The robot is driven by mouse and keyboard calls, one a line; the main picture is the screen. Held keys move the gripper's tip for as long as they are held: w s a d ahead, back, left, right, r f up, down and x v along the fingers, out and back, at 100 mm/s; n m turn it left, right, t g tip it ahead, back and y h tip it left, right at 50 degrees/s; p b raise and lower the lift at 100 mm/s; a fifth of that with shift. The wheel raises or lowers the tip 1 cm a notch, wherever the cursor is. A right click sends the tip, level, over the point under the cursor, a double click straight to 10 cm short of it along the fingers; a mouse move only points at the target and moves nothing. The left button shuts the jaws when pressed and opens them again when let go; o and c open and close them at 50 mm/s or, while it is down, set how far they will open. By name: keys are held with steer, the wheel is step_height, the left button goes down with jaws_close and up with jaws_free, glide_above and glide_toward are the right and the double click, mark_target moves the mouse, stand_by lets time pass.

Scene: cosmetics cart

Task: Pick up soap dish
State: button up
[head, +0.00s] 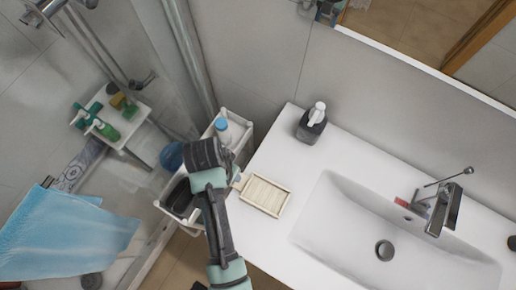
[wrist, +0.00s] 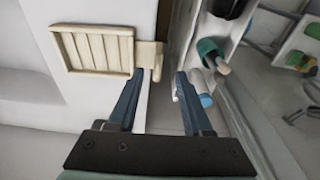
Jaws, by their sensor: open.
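The soap dish (head: 265,195) looks like a shallow cream rectangular tray with a slatted base. It lies flat on the white counter near its left end, left of the basin. In the wrist view the soap dish (wrist: 95,50) is at the upper left. A small cream block (wrist: 149,55) sits close against its right side; I cannot tell if it is part of the dish. My gripper (wrist: 162,76) is open, its fingers right of the dish, near the counter's edge. The left fingertip is just below the cream block. Nothing shows held between the fingers. In the head view my arm hides most of the gripper.
A white cart (head: 242,127) with bottles stands beside the counter's left end, under my arm. A dark pump bottle (head: 311,124) stands on the counter behind the dish. The basin (head: 340,215) and tap (head: 444,209) are to the right. A blue towel (head: 75,238) hangs at lower left.

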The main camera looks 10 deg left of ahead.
steer(key=shift+w+d+f+p, duration=0.1)
steer(key=shift+w+f+p, duration=0.1)
steer(key=shift+f, duration=0.65)
steer(key=shift+w+d+f+p, duration=0.1)
steer(key=shift+f+p, duration=0.15)
steer(key=shift+f, duration=0.65)
steer(key=shift+w+d+f+p, duration=0.1)
steer(key=shift+f+p, duration=0.1)
steer(key=shift+f, duration=0.65)
jaws_close()
